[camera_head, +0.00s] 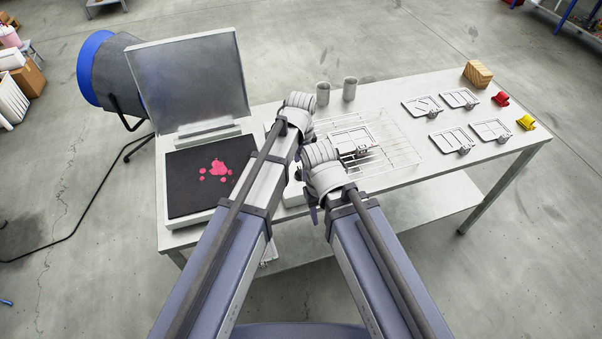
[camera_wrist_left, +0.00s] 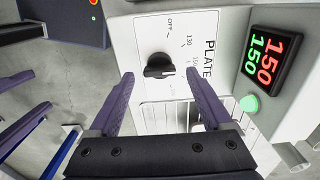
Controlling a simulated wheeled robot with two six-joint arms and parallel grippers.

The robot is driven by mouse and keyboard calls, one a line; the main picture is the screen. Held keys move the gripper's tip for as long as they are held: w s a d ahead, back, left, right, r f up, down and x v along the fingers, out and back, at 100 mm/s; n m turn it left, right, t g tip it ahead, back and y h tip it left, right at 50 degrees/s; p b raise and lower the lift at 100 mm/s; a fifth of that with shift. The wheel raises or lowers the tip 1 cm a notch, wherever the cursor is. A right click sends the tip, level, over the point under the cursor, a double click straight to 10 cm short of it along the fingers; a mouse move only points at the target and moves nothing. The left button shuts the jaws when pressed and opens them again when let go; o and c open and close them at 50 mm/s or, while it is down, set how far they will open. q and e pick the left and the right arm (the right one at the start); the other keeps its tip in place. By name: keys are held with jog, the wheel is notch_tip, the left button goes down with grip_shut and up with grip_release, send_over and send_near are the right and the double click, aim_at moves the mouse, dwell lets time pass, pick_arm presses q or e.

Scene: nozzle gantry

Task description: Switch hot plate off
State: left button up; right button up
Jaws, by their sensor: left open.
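The hot plate's white front panel (camera_wrist_left: 148,35), lettered PLATE, fills the middle of the left wrist view. Its black knob (camera_wrist_left: 160,66) sits beside a dial with OFF and 130 marks; its exact setting is hard to read. A display (camera_wrist_left: 262,55) shows 150 in red and 150 in green, and a green lamp (camera_wrist_left: 250,104) is lit. My left gripper (camera_wrist_left: 158,74) is open, its two purple fingers on either side of the knob with visible gaps. Whether the fingertips reach the knob's depth is unclear. In the head view, both arms hide the panel, and my right gripper's jaws cannot be made out.
On the white table, an open press with a black bed (camera_head: 182,190) stands left. Two grey cups (camera_head: 350,88) are at the back. Several pale trays (camera_head: 422,106), a wooden block (camera_head: 477,73), a red part (camera_head: 501,99) and a yellow part (camera_head: 526,123) sit right.

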pick_arm(q)
jog(key=shift+f, duration=0.6)
grip_shut()
dwell(0.3)
